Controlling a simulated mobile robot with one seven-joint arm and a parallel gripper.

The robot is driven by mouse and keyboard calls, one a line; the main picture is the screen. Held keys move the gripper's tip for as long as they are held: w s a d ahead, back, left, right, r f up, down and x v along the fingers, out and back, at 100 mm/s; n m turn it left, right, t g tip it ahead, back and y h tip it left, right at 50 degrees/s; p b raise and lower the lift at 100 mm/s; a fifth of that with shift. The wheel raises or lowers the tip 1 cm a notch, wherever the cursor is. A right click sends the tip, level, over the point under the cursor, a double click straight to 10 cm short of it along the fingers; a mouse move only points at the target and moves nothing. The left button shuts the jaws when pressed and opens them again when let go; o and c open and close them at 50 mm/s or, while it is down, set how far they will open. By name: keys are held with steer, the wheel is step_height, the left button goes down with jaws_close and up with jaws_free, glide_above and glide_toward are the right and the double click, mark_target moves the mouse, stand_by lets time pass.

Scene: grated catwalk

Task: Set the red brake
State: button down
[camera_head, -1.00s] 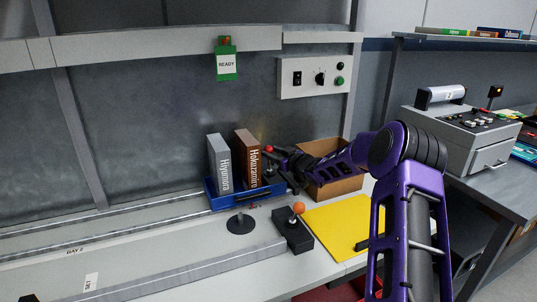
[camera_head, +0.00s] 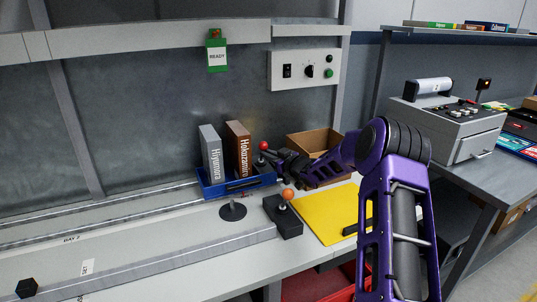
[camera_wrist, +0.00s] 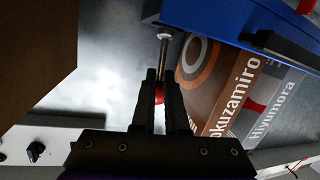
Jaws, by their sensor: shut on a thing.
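The red brake shows as a red ball knob (camera_head: 264,146) in the head view, just right of the brown box and behind the blue tray. In the wrist view the red knob (camera_wrist: 159,97) sits between the two dark fingers, mostly hidden by them. Its metal shaft (camera_wrist: 164,55) runs up the picture, away from the fingers, to a pale collar. My gripper (camera_wrist: 159,92) is shut on the knob. In the head view my gripper (camera_head: 268,155) reaches in from the right, and its fingers are small and partly unclear. The lever's base is not clear.
A blue tray (camera_head: 215,190) holds a grey box (camera_head: 210,152) and a brown box (camera_head: 238,150) close beside my gripper. An open cardboard box (camera_head: 318,142) stands right. An orange-knobbed lever (camera_head: 287,194), a black disc stand (camera_head: 233,211) and a yellow sheet (camera_head: 325,222) lie nearer.

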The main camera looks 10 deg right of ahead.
steer(key=shift+w+a+r, duration=0.1)
steer(key=shift+w+r, duration=0.05)
steer(key=shift+r, duration=0.4)
steer(key=c, duration=0.7)
jaws_free()
steer(key=shift+r, duration=0.15)
steer(key=shift+o, duration=1.2)
steer(key=shift+f, duration=0.25)
steer(key=p+v, duration=0.1)
steer(key=v, duration=1.6)
steer(key=shift+s, duration=0.25)
